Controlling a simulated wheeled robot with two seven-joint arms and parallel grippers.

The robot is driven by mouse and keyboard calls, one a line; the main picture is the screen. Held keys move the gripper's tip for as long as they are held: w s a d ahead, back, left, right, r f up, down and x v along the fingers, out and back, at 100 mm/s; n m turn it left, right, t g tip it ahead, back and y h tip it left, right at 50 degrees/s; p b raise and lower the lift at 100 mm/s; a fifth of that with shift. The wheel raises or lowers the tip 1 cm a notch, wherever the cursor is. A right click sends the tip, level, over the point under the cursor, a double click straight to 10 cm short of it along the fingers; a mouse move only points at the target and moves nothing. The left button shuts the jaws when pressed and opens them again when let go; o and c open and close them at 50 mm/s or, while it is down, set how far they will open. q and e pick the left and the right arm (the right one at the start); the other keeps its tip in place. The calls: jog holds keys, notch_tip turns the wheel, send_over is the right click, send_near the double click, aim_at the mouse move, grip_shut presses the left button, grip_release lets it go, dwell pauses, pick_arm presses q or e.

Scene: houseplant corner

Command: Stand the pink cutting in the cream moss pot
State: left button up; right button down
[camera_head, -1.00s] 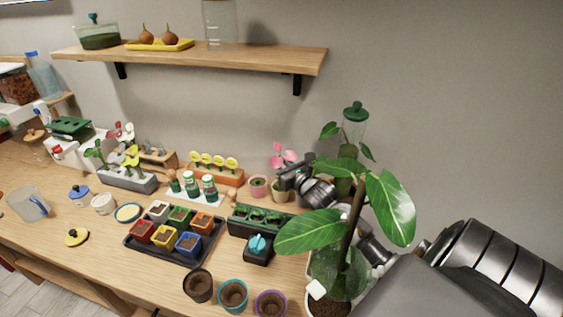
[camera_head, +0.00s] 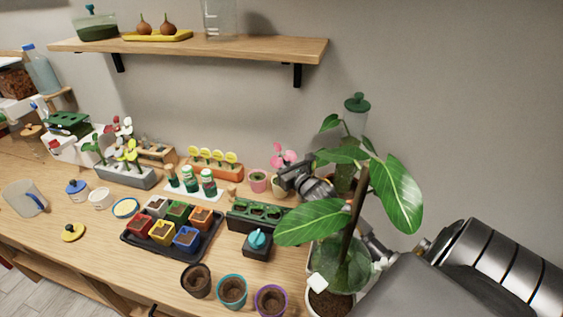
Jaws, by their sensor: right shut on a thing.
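The pink cutting (camera_head: 283,156) shows its pink leaves at the back of the table, right of centre. My right gripper (camera_head: 283,178) reaches in from the right and is shut on the cutting, its fingers covering most of the stem. The cream moss pot (camera_head: 278,189) is just below the gripper, partly hidden by it. The leaves are above this pot, but I cannot tell whether the stem's lower end is inside it. My left gripper is out of view.
A large leafy plant (camera_head: 398,197) stands in front of my right arm and hides part of it. A small pink pot (camera_head: 258,184) is just left of the cream pot. A dark green planter (camera_head: 262,215) lies in front. Three empty-looking soil pots (camera_head: 232,292) line the front edge.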

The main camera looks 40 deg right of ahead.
jog(key=shift+f+b, duration=0.35)
jog(key=shift+f, duration=0.15)
jog(key=c, duration=0.9)
grip_release()
jog(key=shift+c, duration=0.2)
jog(key=shift+r+p, duration=2.65)
jog(key=shift+r, duration=0.85)
